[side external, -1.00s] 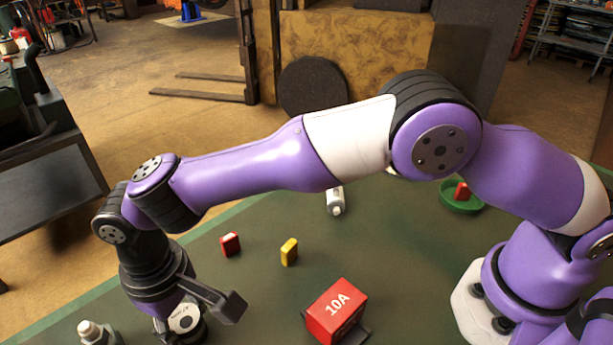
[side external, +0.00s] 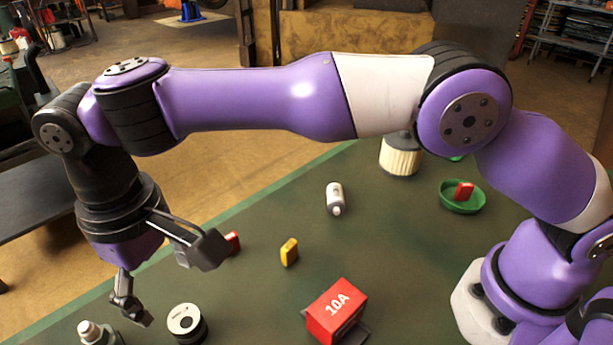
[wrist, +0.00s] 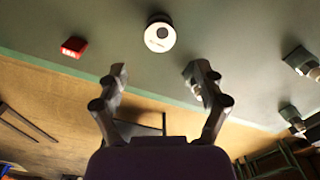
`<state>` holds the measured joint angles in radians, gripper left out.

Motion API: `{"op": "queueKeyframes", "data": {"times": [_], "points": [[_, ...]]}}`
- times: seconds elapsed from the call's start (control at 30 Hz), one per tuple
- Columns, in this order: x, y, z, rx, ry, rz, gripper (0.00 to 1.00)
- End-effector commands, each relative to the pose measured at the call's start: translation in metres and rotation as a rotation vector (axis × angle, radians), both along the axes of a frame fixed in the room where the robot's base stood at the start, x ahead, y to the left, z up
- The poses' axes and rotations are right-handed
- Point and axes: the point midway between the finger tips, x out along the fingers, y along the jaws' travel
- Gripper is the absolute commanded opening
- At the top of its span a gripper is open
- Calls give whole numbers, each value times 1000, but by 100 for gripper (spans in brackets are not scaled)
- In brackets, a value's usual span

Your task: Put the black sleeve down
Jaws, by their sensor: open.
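The black sleeve (side external: 188,330) stands upright on the green table near its front left, with a pale ring-shaped top face. In the wrist view the sleeve (wrist: 158,44) shows as a pale round top with a dark centre, beyond the fingertips. My gripper (side external: 175,280) is open and empty, above the sleeve and apart from it. In the wrist view my gripper (wrist: 160,72) has its two fingers spread with nothing between them.
A red fuse (side external: 233,243) lies partly behind a finger; a yellow fuse (side external: 289,252) is right of it. A red 10A block (side external: 336,312), white bottle (side external: 335,198), ribbed filter (side external: 401,157) and green dish (side external: 452,203) stand farther right. A white-topped part (side external: 91,332) is at the lower left.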

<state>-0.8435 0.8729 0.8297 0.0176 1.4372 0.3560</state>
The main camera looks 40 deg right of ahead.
Motion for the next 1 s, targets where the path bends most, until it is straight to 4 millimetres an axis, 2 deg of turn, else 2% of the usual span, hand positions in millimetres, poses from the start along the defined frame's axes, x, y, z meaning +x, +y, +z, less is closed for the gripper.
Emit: {"op": "queueKeyframes", "data": {"times": [0.1, 0.23, 0.37, 0.47, 0.53, 0.63, 0.7, 0.83, 0.9, 1.0], "points": [[1, 1, 19, 2, -4, 1, 80], [1, -2, 31, 3, -2, -2, 80], [14, -28, 54, 26, -29, -40, 80], [27, -74, 80, 57, -77, -97, 80], [31, -115, 98, 79, -120, -145, 80], [22, -175, 115, 105, -190, -214, 80], [8, -213, 120, 118, -242, -261, 80], [-28, -272, 113, 129, -336, -342, 80], [-48, -294, 104, 129, -383, -382, 80], [-71, -315, 88, 125, -434, -424, 80]]}}
